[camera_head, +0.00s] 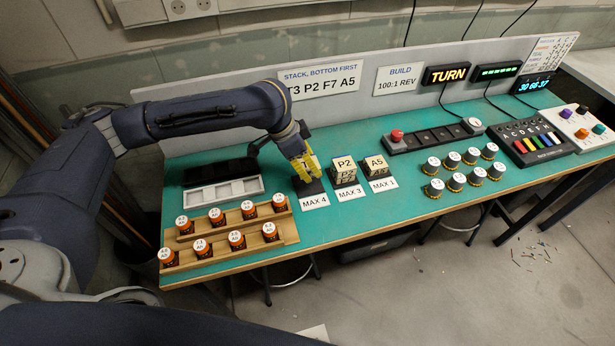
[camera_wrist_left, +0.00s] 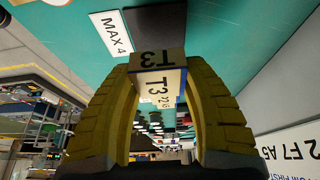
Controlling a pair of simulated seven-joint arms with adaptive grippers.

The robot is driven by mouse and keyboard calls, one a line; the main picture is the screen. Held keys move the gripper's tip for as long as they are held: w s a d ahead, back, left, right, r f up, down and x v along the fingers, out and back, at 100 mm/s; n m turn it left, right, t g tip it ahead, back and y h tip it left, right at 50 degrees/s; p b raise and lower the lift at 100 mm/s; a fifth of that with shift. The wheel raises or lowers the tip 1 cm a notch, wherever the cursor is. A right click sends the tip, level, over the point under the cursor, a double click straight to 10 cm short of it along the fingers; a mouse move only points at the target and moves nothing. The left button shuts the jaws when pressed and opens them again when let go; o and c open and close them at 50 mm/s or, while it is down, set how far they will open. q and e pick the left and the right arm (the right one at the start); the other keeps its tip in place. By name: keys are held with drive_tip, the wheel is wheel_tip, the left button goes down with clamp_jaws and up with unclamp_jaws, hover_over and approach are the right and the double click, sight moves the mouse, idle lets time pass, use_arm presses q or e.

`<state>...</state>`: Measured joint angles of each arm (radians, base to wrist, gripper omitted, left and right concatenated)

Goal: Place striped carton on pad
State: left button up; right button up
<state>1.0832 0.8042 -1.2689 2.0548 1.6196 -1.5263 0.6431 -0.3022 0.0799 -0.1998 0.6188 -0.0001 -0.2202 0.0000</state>
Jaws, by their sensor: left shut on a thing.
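My left gripper (camera_head: 307,168) has yellow fingers and is over the dark pad (camera_head: 309,188) marked MAX 4. In the left wrist view the gripper (camera_wrist_left: 160,75) is shut on a pale carton (camera_wrist_left: 157,83) labelled T3. I cannot clearly make out stripes on it. The dark pad (camera_wrist_left: 155,28) shows beyond the carton, with the MAX 4 label beside it. In the head view the fingers mostly hide the carton, and I cannot tell whether it touches the pad. My right gripper is not in view.
Cartons labelled P2 (camera_head: 345,170) and A5 (camera_head: 377,166) stand just right of my gripper. Bare green bench lies between.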

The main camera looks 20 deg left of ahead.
sight(311, 183)
use_arm(q)
drive_tip(key=shift+f, duration=2.9)
drive_tip(key=shift+f, duration=0.1)
drive_tip(key=o, duration=1.2)
drive_tip(key=shift+o, duration=0.2)
drive_tip(key=v, duration=1.2)
drive_tip(key=shift+w, duration=0.1)
